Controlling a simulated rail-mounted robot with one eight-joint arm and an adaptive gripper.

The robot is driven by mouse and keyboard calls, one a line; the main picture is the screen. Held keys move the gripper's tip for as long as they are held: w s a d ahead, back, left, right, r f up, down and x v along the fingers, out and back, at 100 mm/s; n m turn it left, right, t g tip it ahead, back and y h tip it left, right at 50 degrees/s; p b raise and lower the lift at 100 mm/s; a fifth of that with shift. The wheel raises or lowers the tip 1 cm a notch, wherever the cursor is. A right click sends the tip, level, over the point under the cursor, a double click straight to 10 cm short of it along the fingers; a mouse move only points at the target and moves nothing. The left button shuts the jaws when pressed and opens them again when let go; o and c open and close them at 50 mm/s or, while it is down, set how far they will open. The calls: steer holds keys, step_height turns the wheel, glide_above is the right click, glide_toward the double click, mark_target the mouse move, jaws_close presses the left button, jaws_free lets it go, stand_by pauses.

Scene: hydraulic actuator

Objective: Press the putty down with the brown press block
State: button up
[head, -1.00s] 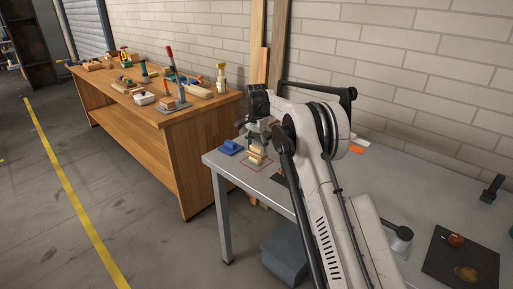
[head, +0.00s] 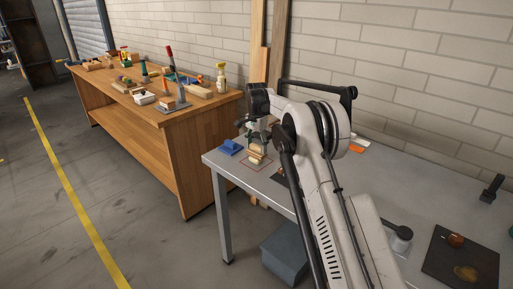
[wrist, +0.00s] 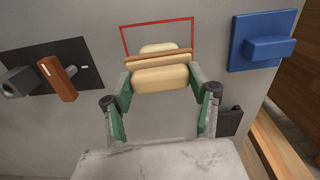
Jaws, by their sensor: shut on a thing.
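The brown press block (wrist: 158,58) has a thin brown plate and a pale, rounded grip. My gripper (wrist: 161,80) is shut on that grip, with a finger at each end. The pale putty (wrist: 158,47) shows past the far edge of the plate, inside a red square outline (wrist: 188,34) on the table. In the head view the press block (head: 259,152) is right over the putty (head: 254,162), very near or touching it. The plate hides part of the putty, so contact is not clear.
A blue block with a handle (wrist: 264,42) stands right of the outline in the wrist view. A black plate with an orange-brown piece (wrist: 58,80) lies to the left. The grey table (head: 350,182) is largely clear. A wooden workbench (head: 150,150) with tools stands beyond.

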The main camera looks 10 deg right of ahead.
steer(key=shift+r+p, duration=1.1)
steer(key=shift+r, duration=2.05)
